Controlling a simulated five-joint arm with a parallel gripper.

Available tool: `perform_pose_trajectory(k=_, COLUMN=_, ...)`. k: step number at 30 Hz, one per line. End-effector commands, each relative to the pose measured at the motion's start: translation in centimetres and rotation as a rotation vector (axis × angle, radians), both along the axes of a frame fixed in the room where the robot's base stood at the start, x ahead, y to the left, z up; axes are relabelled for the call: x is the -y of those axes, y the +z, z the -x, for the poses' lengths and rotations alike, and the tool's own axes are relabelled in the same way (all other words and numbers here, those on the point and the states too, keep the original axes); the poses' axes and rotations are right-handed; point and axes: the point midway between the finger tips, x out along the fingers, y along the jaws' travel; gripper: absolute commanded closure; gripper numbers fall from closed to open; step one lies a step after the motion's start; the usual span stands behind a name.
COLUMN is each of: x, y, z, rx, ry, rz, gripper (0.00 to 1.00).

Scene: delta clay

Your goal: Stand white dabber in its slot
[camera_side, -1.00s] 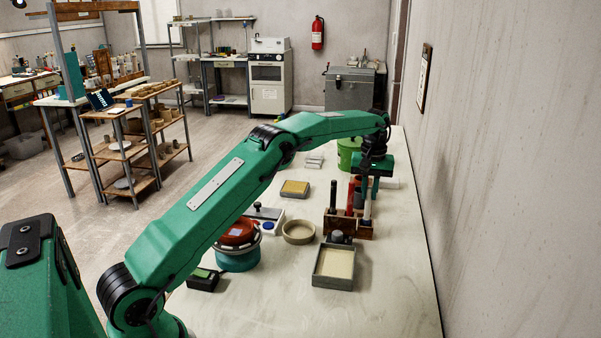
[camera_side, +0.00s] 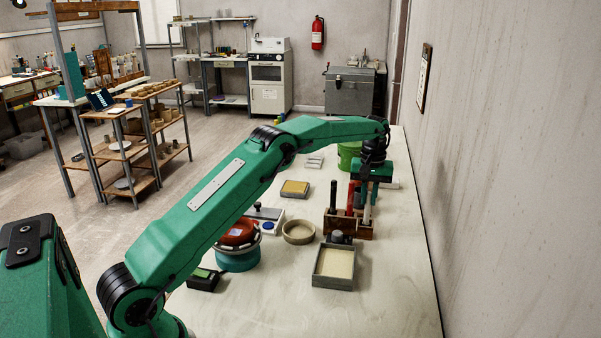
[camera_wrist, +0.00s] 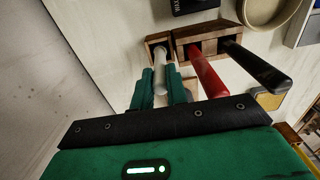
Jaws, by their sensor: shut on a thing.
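The white dabber (camera_side: 367,209) is upright in my gripper (camera_side: 369,192). In the wrist view my gripper (camera_wrist: 161,84) has its green fingers on either side of the white dabber (camera_wrist: 160,73). The wooden rack (camera_side: 337,229) stands on the bench below. The dabber's lower end is at the rack's right-hand slot in the side view; in the wrist view it meets the opening at the left end of the rack (camera_wrist: 181,36). How deep it sits is hard to tell. A red dabber (camera_side: 351,197) and a black dabber (camera_side: 332,197) stand in the other slots.
A grey-framed tray (camera_side: 333,284) lies in front of the rack. A round bowl (camera_side: 298,232) is to its left. A green bucket (camera_side: 348,153) stands behind. The wall (camera_side: 500,180) runs along the right; the bench's front right is clear.

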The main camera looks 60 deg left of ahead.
Motion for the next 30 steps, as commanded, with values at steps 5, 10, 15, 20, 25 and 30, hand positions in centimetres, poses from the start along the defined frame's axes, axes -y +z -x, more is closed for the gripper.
perform_pose_trajectory(k=5, x=0.0, y=-0.3, z=0.0, rx=-0.001, ry=0.0, rz=0.001, gripper=1.0)
perform_pose_trajectory(k=10, x=0.0, y=-0.6, z=0.0, rx=0.0, ry=0.0, rz=0.0, gripper=1.0)
perform_pose_trajectory(k=15, x=0.0, y=-1.0, z=0.0, rx=0.0, ry=0.0, rz=0.0, gripper=1.0)
perform_pose_trajectory(k=20, x=0.0, y=-1.2, z=0.0, rx=-0.001, ry=0.0, rz=0.001, gripper=1.0)
perform_pose_trajectory(k=25, x=0.0, y=-1.3, z=0.0, rx=-0.001, ry=0.0, rz=0.001, gripper=1.0)
perform_pose_trajectory(k=30, x=0.0, y=-1.3, z=0.0, rx=0.0, ry=0.0, rz=0.0, gripper=1.0)
